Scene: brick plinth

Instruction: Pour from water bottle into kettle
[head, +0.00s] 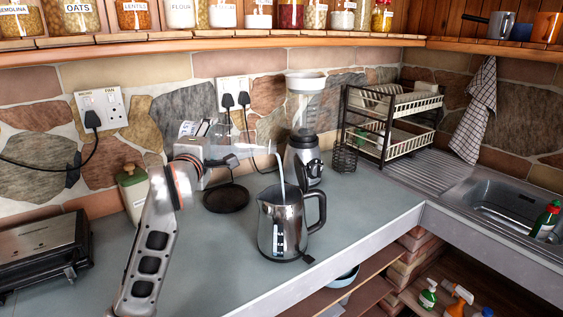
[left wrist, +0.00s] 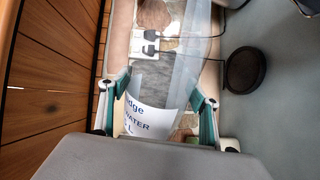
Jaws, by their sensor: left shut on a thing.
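The steel kettle (head: 283,228) stands upright on the grey counter, its handle to the right and its top open. My left gripper (head: 232,158) is above and to the left of the kettle, shut on the clear water bottle (head: 262,151). The bottle is tipped over, with its mouth end toward the kettle. A thin pale stream (head: 280,172) falls from it into the kettle's top. In the left wrist view the green-padded fingers (left wrist: 160,108) grip the bottle's sides, and its white label (left wrist: 150,118) reads WATER. The kettle's inside is hidden. My right gripper is not in view.
A black round base (head: 226,198) lies left of the kettle. A blender (head: 303,160) stands close behind it. A toaster-like appliance (head: 45,250) is at the left, a dish rack (head: 393,120) and sink (head: 515,205) at the right. The counter's front edge is near the kettle.

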